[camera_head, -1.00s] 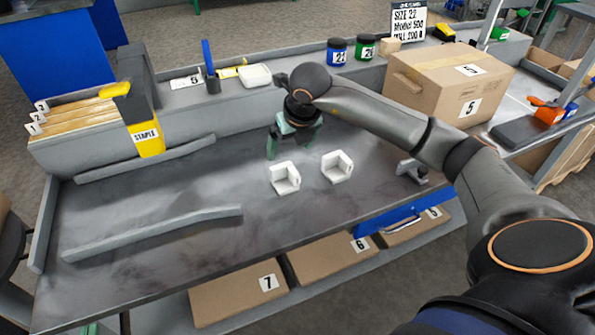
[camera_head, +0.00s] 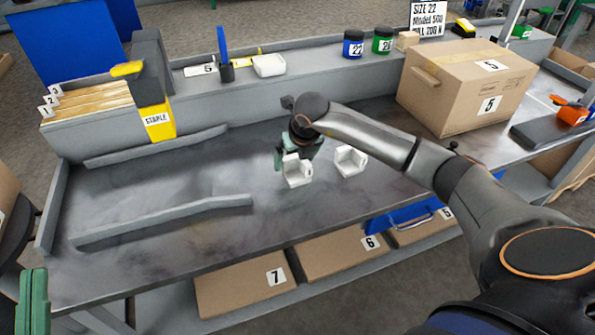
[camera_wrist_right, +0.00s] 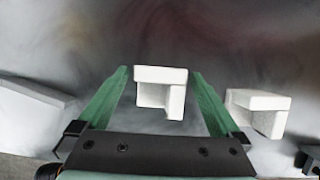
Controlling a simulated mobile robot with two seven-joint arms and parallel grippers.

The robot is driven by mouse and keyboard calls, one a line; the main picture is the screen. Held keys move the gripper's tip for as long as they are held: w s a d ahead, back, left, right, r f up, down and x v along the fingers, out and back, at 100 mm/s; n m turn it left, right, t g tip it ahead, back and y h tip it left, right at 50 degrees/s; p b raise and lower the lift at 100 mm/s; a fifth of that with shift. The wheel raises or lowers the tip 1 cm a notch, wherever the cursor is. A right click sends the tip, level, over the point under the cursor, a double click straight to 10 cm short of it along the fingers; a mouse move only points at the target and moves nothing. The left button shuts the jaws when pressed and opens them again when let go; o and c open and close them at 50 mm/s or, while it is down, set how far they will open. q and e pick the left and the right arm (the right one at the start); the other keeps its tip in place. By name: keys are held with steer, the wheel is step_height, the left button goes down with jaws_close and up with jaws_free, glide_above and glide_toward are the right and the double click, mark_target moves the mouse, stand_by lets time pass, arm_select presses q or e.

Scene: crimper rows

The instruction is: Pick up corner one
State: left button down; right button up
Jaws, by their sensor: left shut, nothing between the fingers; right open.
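Two white corner pieces lie on the grey worktable, a left one (camera_head: 297,173) and a right one (camera_head: 350,161); no label shows which is corner one. My right gripper (camera_head: 295,160) is open at the left piece, partly covering it. In the right wrist view, the left piece (camera_wrist_right: 161,92) shows between the spread green fingers (camera_wrist_right: 160,85), and the right piece (camera_wrist_right: 258,110) lies outside the right finger. I cannot tell whether the fingers touch the left piece. My left gripper (camera_head: 34,285) is shut and empty at the lower left edge, only partly in view.
Grey strips (camera_head: 165,220) lie on the left of the table (camera_head: 210,200). A large cardboard box (camera_head: 440,110) is at the back right. A blue handled part (camera_head: 410,215) is at the front right edge.

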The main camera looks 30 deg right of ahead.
mark_target(294, 170)
steer(key=shift+w+f, duration=0.1)
steer(key=shift+f, duration=0.25)
steer(key=c, duration=1.2)
arm_select(q)
steer(key=shift+s+d+r+m+h, duration=0.1)
steer(key=shift+s+r+m+h, duration=0.2)
steer(key=shift+r, duration=0.15)
arm_select(e)
steer(key=shift+c, duration=0.2)
steer(key=shift+r, duration=0.1)
